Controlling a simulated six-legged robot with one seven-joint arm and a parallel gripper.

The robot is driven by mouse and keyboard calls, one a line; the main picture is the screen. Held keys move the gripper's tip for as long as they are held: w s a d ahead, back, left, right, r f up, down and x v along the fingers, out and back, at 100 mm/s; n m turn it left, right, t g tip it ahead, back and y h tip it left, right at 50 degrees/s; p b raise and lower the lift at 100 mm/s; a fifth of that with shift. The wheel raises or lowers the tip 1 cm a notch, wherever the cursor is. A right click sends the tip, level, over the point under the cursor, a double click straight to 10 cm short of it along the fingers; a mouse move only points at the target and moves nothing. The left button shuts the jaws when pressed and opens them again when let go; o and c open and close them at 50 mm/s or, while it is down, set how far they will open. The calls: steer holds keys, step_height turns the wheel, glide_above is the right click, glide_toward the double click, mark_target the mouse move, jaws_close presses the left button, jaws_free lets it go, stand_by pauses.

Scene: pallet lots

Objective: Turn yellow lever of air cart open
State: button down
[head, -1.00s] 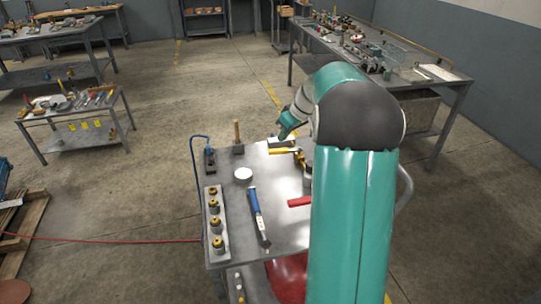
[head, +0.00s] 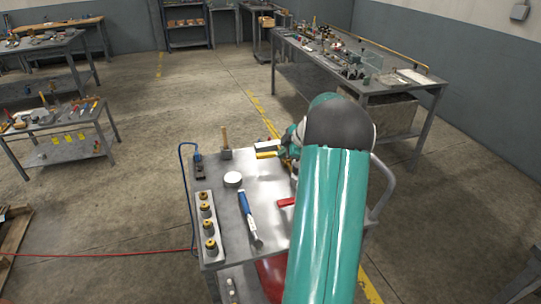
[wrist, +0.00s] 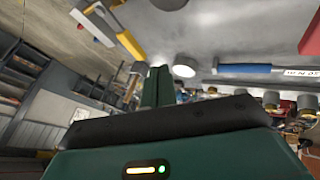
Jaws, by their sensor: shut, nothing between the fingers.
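The air cart (head: 232,272) has a grey top. The yellow lever (head: 267,155) lies crosswise near its far edge, beside a pale block; its right end meets my arm, which hides the valve body. The yellow lever also shows at upper left in the wrist view (wrist: 131,44). A red lever (head: 286,203) sits nearer, partly behind my arm. My gripper (wrist: 158,72) is shut and empty in the wrist view, its fingers together below and right of the yellow lever. In the head view only a green part of it shows, just right of the lever; contact cannot be told.
A red hose (head: 100,254) runs left. Benches stand behind; floor between is clear.

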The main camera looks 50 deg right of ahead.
mark_target(273, 156)
steer(key=x, duration=0.8)
steer(key=shift+s+d+f, duration=0.1)
steer(key=shift+d, duration=0.15)
steer(key=w, duration=0.1)
steer(key=w+d, duration=0.1)
steer(key=w, duration=0.1)
steer(key=shift+d+f, duration=0.2)
steer(key=shift+f, duration=0.15)
steer(key=shift+w+d, duration=0.35)
steer(key=shift+w, duration=0.1)
steer(key=shift+r, duration=0.1)
